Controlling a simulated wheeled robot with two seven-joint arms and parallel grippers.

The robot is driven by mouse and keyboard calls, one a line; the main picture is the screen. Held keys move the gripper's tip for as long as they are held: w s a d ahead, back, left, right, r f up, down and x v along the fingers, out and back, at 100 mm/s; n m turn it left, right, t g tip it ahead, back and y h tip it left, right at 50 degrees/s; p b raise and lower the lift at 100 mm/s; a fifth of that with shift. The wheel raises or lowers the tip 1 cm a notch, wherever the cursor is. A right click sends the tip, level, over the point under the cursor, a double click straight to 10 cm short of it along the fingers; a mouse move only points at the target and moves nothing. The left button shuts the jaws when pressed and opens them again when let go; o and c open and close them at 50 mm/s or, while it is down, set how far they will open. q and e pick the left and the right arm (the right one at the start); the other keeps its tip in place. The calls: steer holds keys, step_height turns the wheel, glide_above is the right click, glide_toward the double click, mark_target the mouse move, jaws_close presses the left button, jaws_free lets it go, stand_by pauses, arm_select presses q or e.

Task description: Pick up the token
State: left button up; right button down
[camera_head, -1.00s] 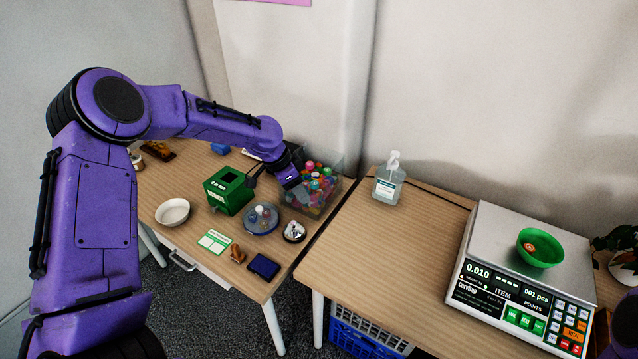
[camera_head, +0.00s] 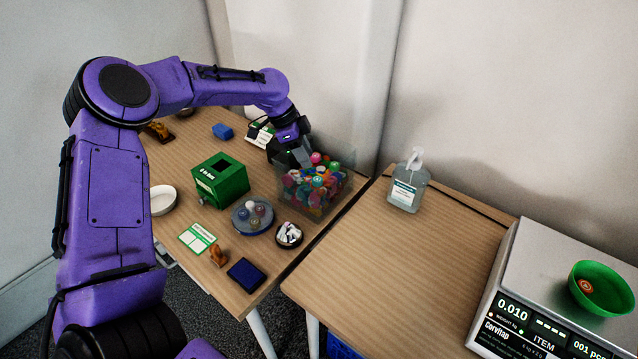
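A small round orange-red piece (camera_head: 586,286), which looks like the token, lies inside a green bowl (camera_head: 607,296). The bowl stands on the scale (camera_head: 545,270) at the right. My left gripper (camera_head: 297,160) points down at the back left edge of a clear bin (camera_head: 333,198) full of colourful caps, far from the bowl. Its fingertips are too small and dark to tell whether they are open or shut. My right gripper is not in view.
A green box (camera_head: 221,181), a round dish with balls (camera_head: 252,215), a small dark bowl (camera_head: 289,235) and a blue pad (camera_head: 245,274) stand on the left table. A sanitizer bottle (camera_head: 406,186) stands on the right table (camera_head: 400,265), whose middle is clear.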

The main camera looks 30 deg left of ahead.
mark_target(318, 179)
arm_select(q)
steer(key=x, duration=0.2)
steer(key=shift+w+d+f, duration=0.15)
steer(key=shift+d, duration=0.15)
steer(key=x, duration=0.2)
steer(key=p+x, duration=0.1)
steer(key=x, duration=0.2)
steer(key=shift+a+f, duration=0.2)
steer(key=shift+f, duration=0.1)
steer(key=shift+c, duration=0.4)
steer(key=c, duration=0.6)
